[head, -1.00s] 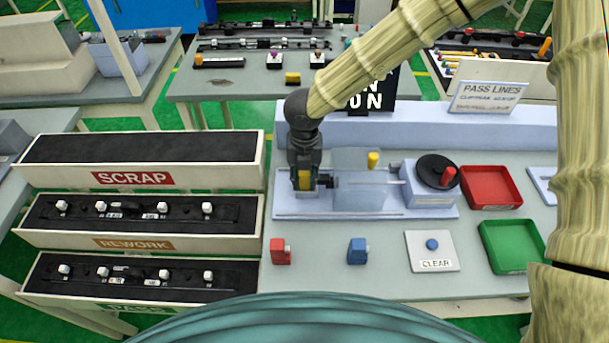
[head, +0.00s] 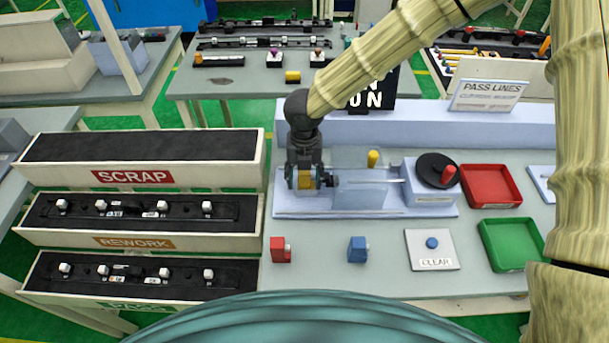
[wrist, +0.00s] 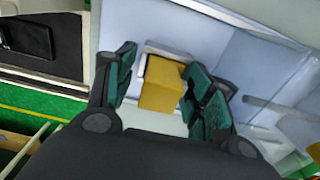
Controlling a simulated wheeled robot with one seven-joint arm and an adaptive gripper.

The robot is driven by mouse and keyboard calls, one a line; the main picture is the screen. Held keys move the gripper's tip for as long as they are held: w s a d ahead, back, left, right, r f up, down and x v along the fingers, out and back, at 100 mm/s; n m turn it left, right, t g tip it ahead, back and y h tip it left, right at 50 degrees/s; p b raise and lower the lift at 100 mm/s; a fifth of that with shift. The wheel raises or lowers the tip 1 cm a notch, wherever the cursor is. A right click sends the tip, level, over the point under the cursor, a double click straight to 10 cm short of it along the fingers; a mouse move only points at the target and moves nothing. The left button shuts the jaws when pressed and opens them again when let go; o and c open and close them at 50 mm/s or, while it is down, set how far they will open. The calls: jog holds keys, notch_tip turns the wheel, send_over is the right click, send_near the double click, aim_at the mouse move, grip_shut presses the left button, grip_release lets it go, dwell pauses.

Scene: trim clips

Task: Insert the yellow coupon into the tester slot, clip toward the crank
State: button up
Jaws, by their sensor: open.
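The yellow coupon (head: 305,180) is a yellow block at the left end of the pale blue tester (head: 360,208). In the wrist view the coupon (wrist: 162,84) sits between my fingers, against a pale slot-like holder (wrist: 150,62). I cannot tell how deep it is seated, and its clip is not clear to see. My gripper (head: 307,184) is open around the coupon; in the wrist view, the green-padded fingers stand on both sides, with a gap at the left finger and the right one very close. The crank (head: 437,170), a black disc with a red knob, is at the tester's right end.
A yellow peg (head: 373,158) stands behind the tester's middle. Red (head: 281,251) and blue (head: 357,250) blocks and a CLEAR button plate (head: 432,262) lie in front. Red (head: 490,187) and green (head: 512,246) trays are at right. SCRAP, REWORK and lower bins (head: 140,242) stand left.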

notch_tip(320, 180, up, 12)
jog(key=shift+r, duration=0.1)
dwell(0.5)
